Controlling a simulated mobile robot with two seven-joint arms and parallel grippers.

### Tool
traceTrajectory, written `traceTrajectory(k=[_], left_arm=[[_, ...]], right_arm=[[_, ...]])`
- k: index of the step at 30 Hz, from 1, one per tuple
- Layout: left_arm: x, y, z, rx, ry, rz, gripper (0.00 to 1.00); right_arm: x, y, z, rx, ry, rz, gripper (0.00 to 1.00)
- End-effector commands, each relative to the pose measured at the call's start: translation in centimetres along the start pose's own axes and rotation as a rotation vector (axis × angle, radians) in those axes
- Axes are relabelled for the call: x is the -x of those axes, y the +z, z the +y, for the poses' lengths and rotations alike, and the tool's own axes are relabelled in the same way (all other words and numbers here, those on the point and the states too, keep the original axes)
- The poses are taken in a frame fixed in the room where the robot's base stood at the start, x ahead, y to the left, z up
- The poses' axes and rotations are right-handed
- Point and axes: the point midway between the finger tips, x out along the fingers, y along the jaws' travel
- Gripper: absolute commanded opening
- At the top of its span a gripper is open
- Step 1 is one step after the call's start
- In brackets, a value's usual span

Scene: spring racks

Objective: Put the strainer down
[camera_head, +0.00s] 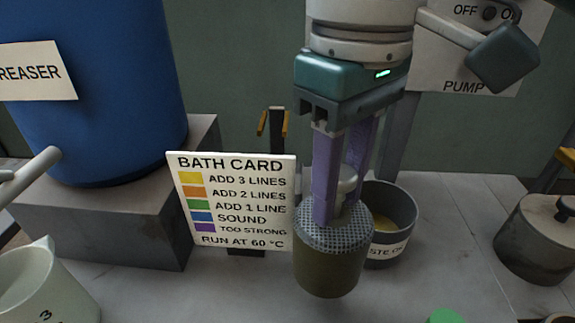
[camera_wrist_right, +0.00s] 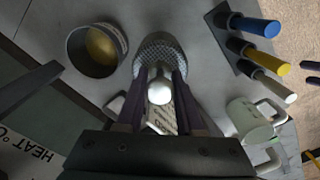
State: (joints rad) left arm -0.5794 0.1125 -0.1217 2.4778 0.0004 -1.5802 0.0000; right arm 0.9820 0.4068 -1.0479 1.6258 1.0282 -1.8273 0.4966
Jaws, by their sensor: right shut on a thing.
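The strainer (camera_head: 330,262) is a cylinder with a perforated grey upper part and a dull olive lower part. My right gripper (camera_head: 336,205) is shut on the pale knob at its top. The strainer hangs upright in front of the waste oil pot and the bath card; whether its base touches the bench I cannot tell. In the right wrist view the strainer's mesh (camera_wrist_right: 162,46) shows beyond the fingers, with the round pale knob (camera_wrist_right: 159,92) between them. My left gripper is not in view.
The waste oil pot (camera_head: 402,212) stands close behind the strainer. The bath card (camera_head: 235,203) stands to its left. A blue drum (camera_head: 110,100) is at back left, a jug (camera_head: 40,290) at front left, and a lidded pot (camera_head: 535,245) at right. The bench between the pots is clear.

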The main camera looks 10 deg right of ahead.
Motion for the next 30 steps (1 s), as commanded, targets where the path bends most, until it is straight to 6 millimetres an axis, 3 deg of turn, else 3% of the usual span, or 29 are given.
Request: traceTrajectory(k=[3,8,15,27,28,30], left_arm=[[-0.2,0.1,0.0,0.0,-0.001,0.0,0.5],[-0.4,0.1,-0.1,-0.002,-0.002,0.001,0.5],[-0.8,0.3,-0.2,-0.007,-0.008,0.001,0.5],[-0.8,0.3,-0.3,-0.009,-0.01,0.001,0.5],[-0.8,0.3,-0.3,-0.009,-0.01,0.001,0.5],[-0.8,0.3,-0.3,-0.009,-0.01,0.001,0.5]], right_arm=[[-2.2,0.0,0.0,-0.001,0.0,-0.001,0.0],[-3.5,0.0,0.0,0.0,0.0,-0.001,0.0],[-7.0,0.0,-0.1,0.0,0.0,-0.001,0.0],[-7.5,0.0,-0.1,0.001,0.0,0.002,0.0],[-7.6,0.0,-0.1,0.001,0.0,0.001,0.37],[-7.5,0.0,0.0,0.001,0.0,0.001,0.45]])
